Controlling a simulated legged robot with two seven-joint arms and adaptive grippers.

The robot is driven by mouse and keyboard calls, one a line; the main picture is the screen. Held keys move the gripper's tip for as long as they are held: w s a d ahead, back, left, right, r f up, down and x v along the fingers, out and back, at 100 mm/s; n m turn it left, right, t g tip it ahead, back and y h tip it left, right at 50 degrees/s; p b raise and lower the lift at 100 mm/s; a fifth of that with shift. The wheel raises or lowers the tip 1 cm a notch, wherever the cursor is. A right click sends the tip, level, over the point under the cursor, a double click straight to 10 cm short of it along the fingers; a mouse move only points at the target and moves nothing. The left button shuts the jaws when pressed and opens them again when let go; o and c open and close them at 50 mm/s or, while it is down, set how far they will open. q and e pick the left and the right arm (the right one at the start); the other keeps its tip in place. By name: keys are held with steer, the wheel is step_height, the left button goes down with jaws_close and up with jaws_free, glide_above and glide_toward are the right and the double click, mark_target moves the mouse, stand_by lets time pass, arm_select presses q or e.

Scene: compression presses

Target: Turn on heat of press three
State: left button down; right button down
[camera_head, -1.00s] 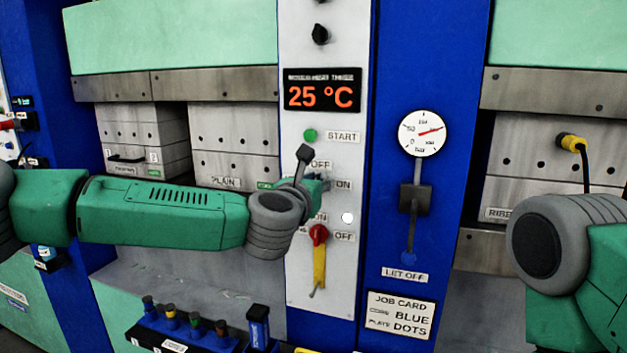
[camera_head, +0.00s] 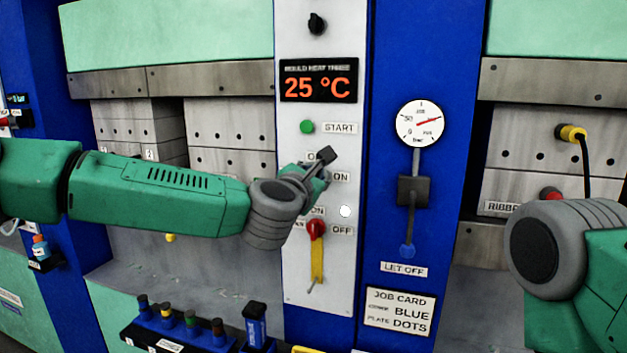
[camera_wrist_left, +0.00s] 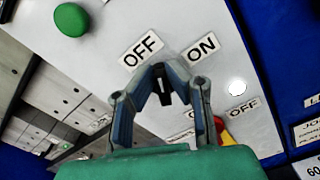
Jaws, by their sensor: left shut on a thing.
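The white panel of press three (camera_head: 335,262) carries a display (camera_head: 319,80) headed "MOULD HEAT THREE" and reading 25 °C. My left gripper (camera_head: 317,180) is at the panel beside the ON label (camera_head: 342,177). In the left wrist view my left gripper (camera_wrist_left: 160,72) is shut on a small dark switch (camera_wrist_left: 164,91). The switch is just below the OFF label (camera_wrist_left: 140,48) and left of the ON label (camera_wrist_left: 202,48). In the head view my gripper hides the switch. My right arm shows at the right edge, its gripper out of view.
The green START button (camera_head: 307,127) is above my left gripper. A red knob (camera_head: 316,229) with a yellow handle is below, beside a white round lamp (camera_head: 345,211). A gauge (camera_head: 421,123) and the let-off lever (camera_head: 408,222) are on the blue column to the right.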

arm_select(q)
steer(key=shift+s+d+f+m+b, duration=0.1)
steer(key=shift+d+f+m+b, duration=0.15)
steer(key=shift+m, duration=1.8)
steer(key=shift+s+d+f+m+b, duration=0.1)
steer(key=shift+f+m+b, duration=0.3)
steer(key=shift+m, duration=1.7)
steer(key=shift+s+d+f+m+b, duration=0.1)
steer(key=shift+d+f+m+b, duration=0.15)
steer(key=shift+m, duration=1.8)
steer(key=shift+f, duration=0.2)
steer(key=c, duration=1.6)
jaws_free()
steer(key=shift+r, duration=0.15)
